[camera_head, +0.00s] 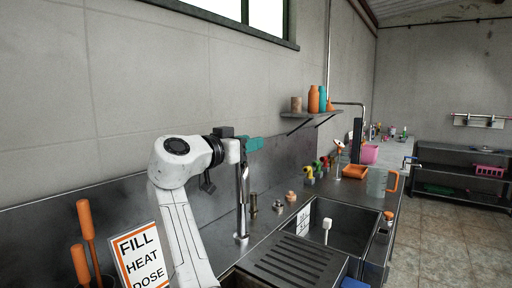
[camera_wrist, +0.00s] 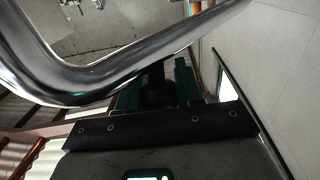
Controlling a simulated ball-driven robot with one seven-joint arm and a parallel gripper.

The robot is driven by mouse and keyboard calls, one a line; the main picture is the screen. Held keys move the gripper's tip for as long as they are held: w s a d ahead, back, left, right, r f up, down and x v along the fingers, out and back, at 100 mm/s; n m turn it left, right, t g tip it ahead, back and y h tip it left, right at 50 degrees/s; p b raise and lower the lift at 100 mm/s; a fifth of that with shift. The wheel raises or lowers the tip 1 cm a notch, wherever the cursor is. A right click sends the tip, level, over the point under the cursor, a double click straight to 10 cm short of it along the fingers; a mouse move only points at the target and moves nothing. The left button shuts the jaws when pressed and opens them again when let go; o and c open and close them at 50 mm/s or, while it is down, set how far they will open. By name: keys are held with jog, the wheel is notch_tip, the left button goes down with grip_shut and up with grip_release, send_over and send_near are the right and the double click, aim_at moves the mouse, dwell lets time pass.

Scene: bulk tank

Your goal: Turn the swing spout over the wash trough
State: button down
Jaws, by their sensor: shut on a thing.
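The swing spout (camera_head: 243,195) is a chrome pipe rising upright from the counter behind the sink. Its upper end is hidden behind my wrist in the head view. In the wrist view the bent chrome pipe (camera_wrist: 95,80) crosses close in front of the camera. My gripper (camera_head: 252,144), with teal fingers, is at the top of the spout. It also shows in the wrist view (camera_wrist: 157,88), shut on the spout; the exact contact is partly hidden by the pipe. The wash trough (camera_head: 352,222) is a dark steel basin to the right of the spout base.
A ribbed drainboard (camera_head: 290,262) lies left of the trough. A white-headed tool (camera_head: 326,226) stands in the trough. Small taps (camera_head: 318,168), an orange tray (camera_head: 355,171) and a jug (camera_head: 378,182) stand behind. A sign (camera_head: 140,256) is at left. A shelf (camera_head: 312,114) hangs above.

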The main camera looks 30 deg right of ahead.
jog(key=shift+w+a+m+g+h, duration=0.15)
jog(key=shift+w+a+m+g, duration=0.15)
jog(key=shift+a+g, duration=0.2)
jog(key=shift+w+a+m+g+h, duration=0.15)
jog(key=shift+w+a+m+g, duration=0.05)
jog(key=shift+a+m+g, duration=0.25)
jog(key=c, duration=0.8)
grip_release()
jog(key=shift+o, duration=0.2)
jog(key=s+a, duration=0.1)
jog(key=a, duration=0.9)
jog(key=shift+s+a, duration=0.25)
jog(key=shift+s, duration=0.15)
